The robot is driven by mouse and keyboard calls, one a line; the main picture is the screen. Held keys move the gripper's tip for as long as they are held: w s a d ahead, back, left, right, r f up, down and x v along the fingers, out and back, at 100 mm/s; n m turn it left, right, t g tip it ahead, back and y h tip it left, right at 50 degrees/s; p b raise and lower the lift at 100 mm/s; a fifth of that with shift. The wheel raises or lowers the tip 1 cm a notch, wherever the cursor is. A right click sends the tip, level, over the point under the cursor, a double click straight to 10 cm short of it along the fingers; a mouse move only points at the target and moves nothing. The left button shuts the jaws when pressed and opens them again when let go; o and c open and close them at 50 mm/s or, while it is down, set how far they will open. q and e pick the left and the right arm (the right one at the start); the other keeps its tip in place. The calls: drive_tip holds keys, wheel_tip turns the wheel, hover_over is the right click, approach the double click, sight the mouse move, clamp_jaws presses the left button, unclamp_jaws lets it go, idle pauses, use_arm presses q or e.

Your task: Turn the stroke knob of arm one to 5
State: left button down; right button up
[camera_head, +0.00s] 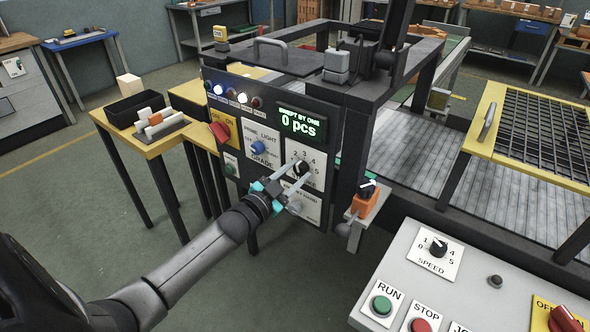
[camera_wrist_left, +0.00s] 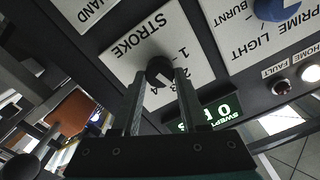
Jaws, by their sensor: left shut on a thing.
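The stroke knob (camera_head: 301,167) is a small black knob on a white plate with numbers, low on the dark panel (camera_head: 266,112). My left gripper (camera_head: 293,170) reaches it from below and is shut on it. In the left wrist view the knob (camera_wrist_left: 159,70) sits between the two finger ends (camera_wrist_left: 158,80), on the white STROKE plate (camera_wrist_left: 180,40). The fingers cover part of the plate's numbers, and I cannot tell the pointer's setting. My right gripper is not in view.
A display (camera_head: 302,123) above the plate reads 0 pcs. A blue knob (camera_head: 257,148) and a red switch (camera_head: 220,131) are to its left. An orange unit with a black knob (camera_head: 366,196) sticks out at right. A grey console with a speed knob (camera_head: 437,246) stands front right.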

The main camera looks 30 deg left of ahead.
use_arm(q)
drive_tip(key=m, duration=0.2)
drive_tip(key=shift+m, duration=0.4)
drive_tip(key=m, duration=0.2)
drive_tip(key=shift+d+m, duration=0.1)
drive_tip(key=shift+m, duration=0.3)
drive_tip(key=m, duration=0.2)
drive_tip(key=shift+f+m, duration=0.1)
drive_tip(key=shift+m, duration=0.3)
drive_tip(key=m, duration=0.3)
drive_tip(key=shift+f, duration=0.1)
drive_tip(key=m+b, duration=0.2)
drive_tip(key=m, duration=0.3)
drive_tip(key=shift+f+m, duration=0.1)
drive_tip(key=shift+m, duration=0.3)
drive_tip(key=shift+m+b, duration=0.45)
drive_tip(key=shift+m, duration=1.55)
drive_tip(key=shift+b, duration=0.3)
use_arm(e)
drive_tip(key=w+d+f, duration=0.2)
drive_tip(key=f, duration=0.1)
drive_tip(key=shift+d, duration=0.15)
